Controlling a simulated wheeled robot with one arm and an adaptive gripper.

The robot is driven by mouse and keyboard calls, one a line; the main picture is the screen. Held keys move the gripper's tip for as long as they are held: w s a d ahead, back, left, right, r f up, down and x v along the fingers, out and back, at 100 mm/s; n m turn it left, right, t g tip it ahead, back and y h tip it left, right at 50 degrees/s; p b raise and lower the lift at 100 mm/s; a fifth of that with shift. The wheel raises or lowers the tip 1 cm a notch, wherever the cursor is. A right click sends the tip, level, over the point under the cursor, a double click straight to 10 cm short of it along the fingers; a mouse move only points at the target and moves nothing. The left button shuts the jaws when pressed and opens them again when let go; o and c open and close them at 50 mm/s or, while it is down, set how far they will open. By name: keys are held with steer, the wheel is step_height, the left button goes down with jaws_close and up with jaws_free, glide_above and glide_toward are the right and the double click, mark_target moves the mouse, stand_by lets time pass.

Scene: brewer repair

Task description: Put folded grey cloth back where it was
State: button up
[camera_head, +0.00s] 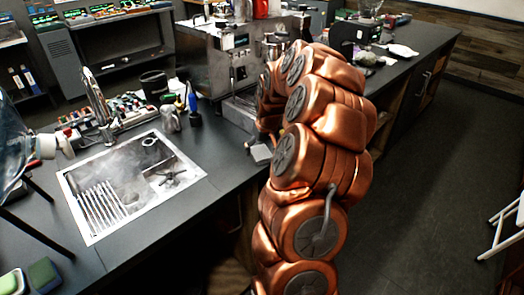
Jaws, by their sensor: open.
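My copper-coloured arm rises in front of the counter and bends over towards the espresso machine. My gripper (252,143) is at its far end, low over the counter edge, mostly hidden behind my own arm links. It is open. A small flat grey piece (260,154) shows just below the gripper at the counter edge. It may be the folded grey cloth, but it is too small to tell. I cannot tell whether the gripper touches it.
A sink panel (84,235) is set in the dark counter (165,247) at left. The steel espresso machine (207,62) stands behind my gripper. A blue bottle (194,110) and a metal jug (170,119) stand beside the sink.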

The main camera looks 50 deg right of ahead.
steer(key=b+v, duration=0.3)
steer(key=v, duration=0.8)
steer(key=s+a+n+g+y, duration=0.1)
steer(key=s+a+n, duration=0.1)
steer(key=a, duration=0.9)
steer(key=s+a+n+g+y, duration=0.1)
steer(key=s+a, duration=0.2)
steer(key=a, duration=0.9)
steer(key=s+a+f+n+g, duration=0.1)
steer(key=s+a+f, duration=0.2)
steer(key=s+a, duration=0.3)
steer(key=s+a+f+g, duration=0.2)
steer(key=s+a, duration=0.4)
steer(key=s, duration=0.9)
steer(key=shift+a+f+n+h, duration=0.3)
steer(key=shift+a+f+n, duration=0.05)
steer(key=shift+f+n, duration=0.05)
